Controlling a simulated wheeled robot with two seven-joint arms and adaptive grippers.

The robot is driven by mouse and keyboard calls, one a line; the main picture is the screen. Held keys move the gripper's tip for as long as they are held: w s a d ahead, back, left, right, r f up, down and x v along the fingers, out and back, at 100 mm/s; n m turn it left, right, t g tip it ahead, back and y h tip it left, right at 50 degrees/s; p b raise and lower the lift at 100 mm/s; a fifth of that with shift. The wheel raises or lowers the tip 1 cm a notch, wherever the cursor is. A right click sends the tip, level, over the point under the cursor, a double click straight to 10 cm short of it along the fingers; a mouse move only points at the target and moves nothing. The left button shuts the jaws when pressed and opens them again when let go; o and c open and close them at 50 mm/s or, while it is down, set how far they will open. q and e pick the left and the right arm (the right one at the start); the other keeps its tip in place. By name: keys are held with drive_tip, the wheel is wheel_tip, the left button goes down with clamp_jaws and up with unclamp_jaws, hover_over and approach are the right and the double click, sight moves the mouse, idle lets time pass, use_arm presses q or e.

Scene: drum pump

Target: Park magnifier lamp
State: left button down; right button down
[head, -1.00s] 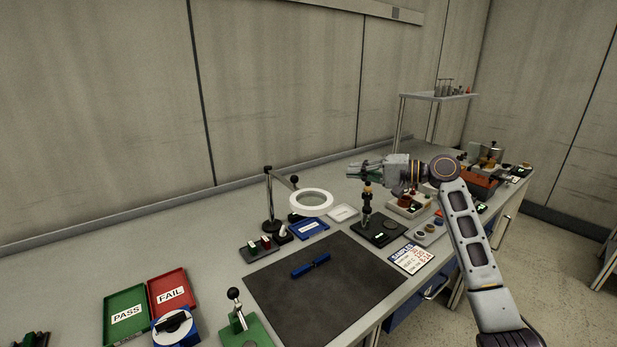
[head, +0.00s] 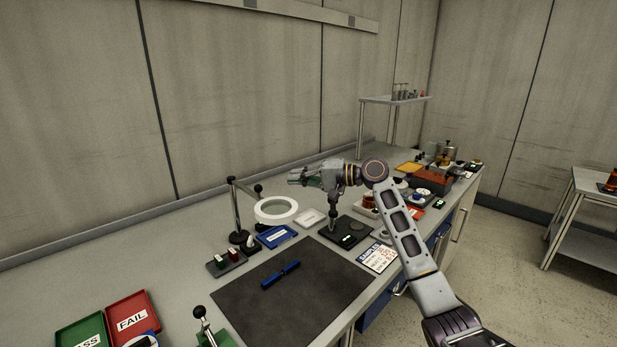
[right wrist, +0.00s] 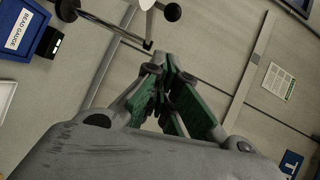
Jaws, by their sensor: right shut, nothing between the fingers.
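The magnifier lamp stands at the back of the bench in the head view, with a white ring head (head: 259,215) on an arm from a dark upright post (head: 236,208). A black ball knob (head: 258,188) sits at the arm's joint. In the right wrist view the knob (right wrist: 172,12) and part of the lamp's metal arm (right wrist: 115,30) show near the top. My right gripper (head: 293,177) is shut and empty, above and slightly right of the ring, apart from it. Its green-padded fingers (right wrist: 160,75) come together in the wrist view. My left gripper is out of view.
A dark mat (head: 310,305) with a blue tool (head: 280,275) lies in front of the lamp. A blue tray (head: 276,237), a white tray (head: 310,217) and a black-based stand (head: 350,231) are close by. Red (head: 133,315) and green trays lie front left. The bench behind the lamp is mostly clear.

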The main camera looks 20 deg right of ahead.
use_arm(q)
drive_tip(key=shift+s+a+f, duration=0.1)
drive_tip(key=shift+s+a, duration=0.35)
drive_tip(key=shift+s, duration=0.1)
use_arm(e)
drive_tip(key=w+a+f, duration=0.1)
drive_tip(key=a, duration=0.5)
drive_tip(key=shift+w+a+f, duration=0.15)
drive_tip(key=shift+w+a, duration=0.1)
use_arm(q)
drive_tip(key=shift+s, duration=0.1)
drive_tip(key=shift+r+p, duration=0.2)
drive_tip(key=shift+p, duration=0.2)
use_arm(e)
drive_tip(key=shift+a, duration=0.1)
